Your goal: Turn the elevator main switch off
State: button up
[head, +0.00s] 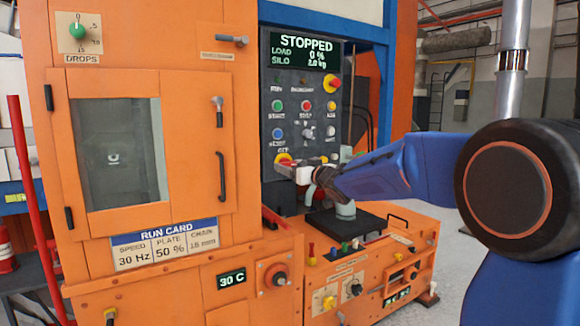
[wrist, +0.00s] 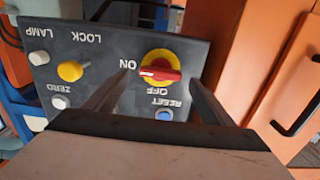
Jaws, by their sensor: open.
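The main switch (wrist: 160,72) is a red handle on a yellow round base on the dark control panel. In the wrist view, which is upside down, its handle lies sideways, in line with the ON label on its left; OFF reads below it. In the head view my gripper (head: 292,170) is at the panel's lower left. I cannot tell whether it touches the switch.
A blue RESET button (wrist: 164,115) sits close to the switch. An orange door with a black handle (head: 221,176) is beside the panel. The display (head: 304,52) reads STOPPED.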

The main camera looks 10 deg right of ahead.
aim_at(286, 164)
jog(key=shift+x, duration=1.35)
jog(key=c, duration=1.1)
